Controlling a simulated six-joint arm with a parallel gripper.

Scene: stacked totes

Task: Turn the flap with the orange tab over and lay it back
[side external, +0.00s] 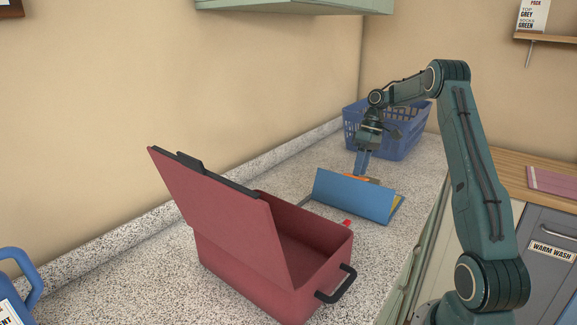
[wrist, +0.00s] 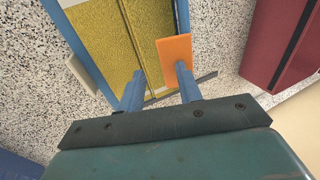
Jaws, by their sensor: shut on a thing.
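The blue flap (side external: 350,195) stands tilted up on the counter in the side view, with a little yellow showing at its right end. Its orange tab (side external: 357,178) shows at its top edge, just under my gripper (side external: 361,163). In the wrist view, the orange tab (wrist: 174,56) is beside my right finger, and yellow textured panels (wrist: 108,38) with blue edges lie beyond the fingers. My gripper (wrist: 158,86) is shut on the flap at the orange tab, with its two fingers spaced apart. The exact contact is partly hidden.
An open red box (side external: 270,262) with a raised lid (side external: 220,205) and black handle stands nearer on the speckled counter. A blue basket (side external: 400,135) stands behind my gripper. Bare counter (side external: 130,285) shows at left.

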